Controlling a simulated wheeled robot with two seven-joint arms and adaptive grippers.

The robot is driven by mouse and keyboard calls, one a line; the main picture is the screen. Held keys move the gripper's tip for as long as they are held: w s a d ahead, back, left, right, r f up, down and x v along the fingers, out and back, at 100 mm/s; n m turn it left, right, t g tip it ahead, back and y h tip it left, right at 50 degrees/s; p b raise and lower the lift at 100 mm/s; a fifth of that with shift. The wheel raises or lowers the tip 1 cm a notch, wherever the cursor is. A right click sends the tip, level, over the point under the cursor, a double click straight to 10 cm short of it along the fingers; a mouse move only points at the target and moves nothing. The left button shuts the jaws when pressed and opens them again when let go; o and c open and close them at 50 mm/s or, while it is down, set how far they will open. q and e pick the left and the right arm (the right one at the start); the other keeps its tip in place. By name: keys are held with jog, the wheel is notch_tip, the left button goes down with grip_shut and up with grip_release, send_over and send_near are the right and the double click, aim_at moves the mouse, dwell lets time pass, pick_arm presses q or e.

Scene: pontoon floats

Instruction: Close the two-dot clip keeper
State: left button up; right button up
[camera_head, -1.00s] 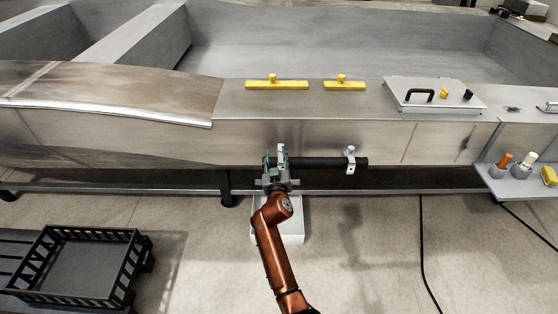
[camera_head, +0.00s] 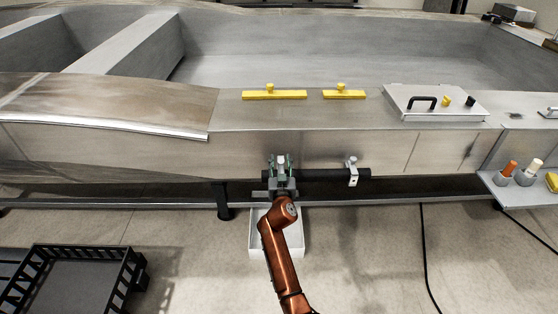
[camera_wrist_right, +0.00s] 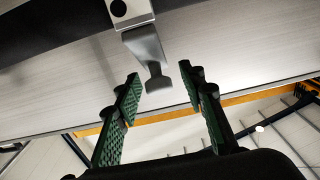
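A black tube (camera_head: 318,174) runs along the pontoon's side. A pale metal clip keeper (camera_head: 352,167) stands on its right part; its dots are too small to count. My right gripper (camera_head: 281,163) is at the tube's left end, at another keeper that it largely hides. In the right wrist view, a metal keeper tab (camera_wrist_right: 147,55) hangs from a block with one dark dot visible; any other dot is out of frame. The green fingers of my right gripper (camera_wrist_right: 162,80) are apart on either side of the tab's end, with gaps showing. My left gripper is out of view.
Two yellow bars (camera_head: 275,95) and a hatch plate with a black handle (camera_head: 422,103) lie on the deck above. A pale box (camera_head: 262,243) stands on the floor below the gripper. A black crate (camera_head: 72,282) is at lower left. A cable crosses the floor at right.

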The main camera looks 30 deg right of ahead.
jog(key=shift+s+d, duration=0.1)
jog(key=shift+c, duration=0.7)
grip_shut()
